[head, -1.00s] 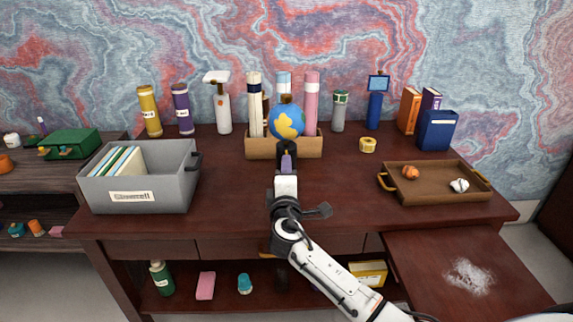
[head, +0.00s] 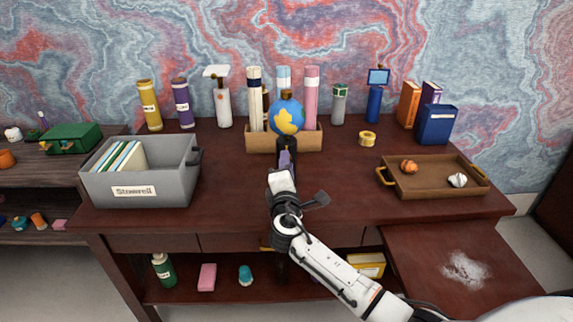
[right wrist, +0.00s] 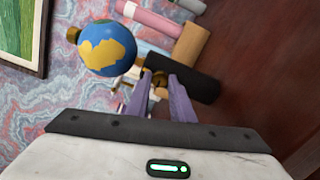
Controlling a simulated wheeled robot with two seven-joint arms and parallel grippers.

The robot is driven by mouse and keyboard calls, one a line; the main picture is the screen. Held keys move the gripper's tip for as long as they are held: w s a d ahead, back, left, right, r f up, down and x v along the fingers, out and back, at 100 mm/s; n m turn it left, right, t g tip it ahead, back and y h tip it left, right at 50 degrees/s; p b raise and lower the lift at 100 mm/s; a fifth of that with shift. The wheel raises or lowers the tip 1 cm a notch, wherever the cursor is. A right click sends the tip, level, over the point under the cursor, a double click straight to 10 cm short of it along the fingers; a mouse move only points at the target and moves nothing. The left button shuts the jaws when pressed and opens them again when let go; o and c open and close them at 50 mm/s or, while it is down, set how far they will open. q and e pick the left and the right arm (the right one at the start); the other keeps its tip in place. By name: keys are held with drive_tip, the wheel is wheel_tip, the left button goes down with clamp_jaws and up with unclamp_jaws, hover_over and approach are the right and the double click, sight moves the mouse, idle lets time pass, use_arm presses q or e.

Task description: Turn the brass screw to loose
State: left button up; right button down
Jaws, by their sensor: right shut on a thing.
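The blue and yellow globe (head: 287,117) stands on a dark base (head: 287,143) in the middle of the desk. In the right wrist view the globe (right wrist: 107,48) lies sideways at upper left, with its black base (right wrist: 190,78) to the right. The brass screw (right wrist: 160,82) shows as a small brass part between the fingertips there. My right gripper (right wrist: 162,86), with purple fingers, is shut on it. In the head view my right gripper (head: 286,160) sits in front of the base and hides the screw. My left gripper is out of view.
A wooden holder (head: 255,143) with upright rolls stands right behind the globe. A grey bin (head: 160,188) is at left and a brown tray (head: 433,187) at right. A tape roll (head: 367,138) lies at right behind. The desk is clear on both sides of my right arm.

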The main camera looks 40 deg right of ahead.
drive_tip(key=c, duration=1.5)
unclamp_jaws()
drive_tip(key=shift+c, duration=0.2)
drive_tip(key=v, duration=1)
drive_tip(key=shift+s+b, duration=0.15)
drive_tip(key=shift+b, duration=0.15)
